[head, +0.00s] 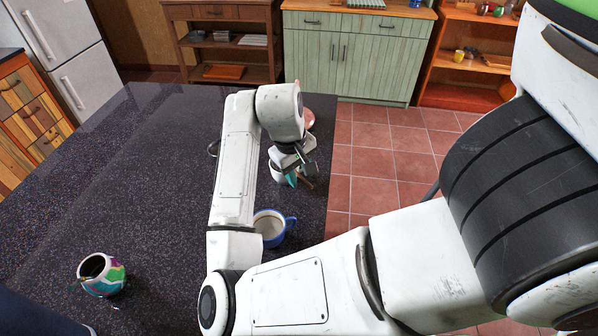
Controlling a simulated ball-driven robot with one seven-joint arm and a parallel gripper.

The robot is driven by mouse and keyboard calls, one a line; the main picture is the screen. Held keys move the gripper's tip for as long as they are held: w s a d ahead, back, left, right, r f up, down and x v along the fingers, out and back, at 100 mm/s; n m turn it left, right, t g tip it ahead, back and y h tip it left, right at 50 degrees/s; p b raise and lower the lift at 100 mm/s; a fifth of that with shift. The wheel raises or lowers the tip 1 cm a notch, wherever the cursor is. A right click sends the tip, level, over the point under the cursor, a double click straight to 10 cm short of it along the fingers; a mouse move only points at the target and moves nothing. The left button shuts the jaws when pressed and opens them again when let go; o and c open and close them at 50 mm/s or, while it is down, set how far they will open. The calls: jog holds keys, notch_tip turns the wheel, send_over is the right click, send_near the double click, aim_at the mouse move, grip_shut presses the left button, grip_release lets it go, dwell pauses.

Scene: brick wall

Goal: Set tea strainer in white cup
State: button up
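My gripper (291,162) hangs over the right part of the dark countertop, pointing down. A white cup (276,171) stands just under it, partly covered by the gripper and wrist. A small teal piece (291,178) and a brown stick-like piece (307,184) show right at the fingertips, by the cup's right side. I cannot tell whether either is part of the tea strainer, or whether the fingers hold them. No tea strainer can be clearly made out. The gripper's opening is too small and covered to judge.
A blue mug (283,237) with a pale inside stands nearer me, beside my arm. A colourful pot (103,279) stands at the front left. A pinkish round thing (309,118) lies behind my wrist. The dark countertop (130,180) is clear at left; its right edge is close.

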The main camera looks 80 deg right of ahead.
notch_tip(320, 180, up, 11)
jog(key=w+a, duration=0.1)
jog(key=shift+w+a+f+p, duration=0.2)
jog(key=shift+a+p, duration=0.1)
jog(key=shift+s, duration=0.1)
dwell(0.7)
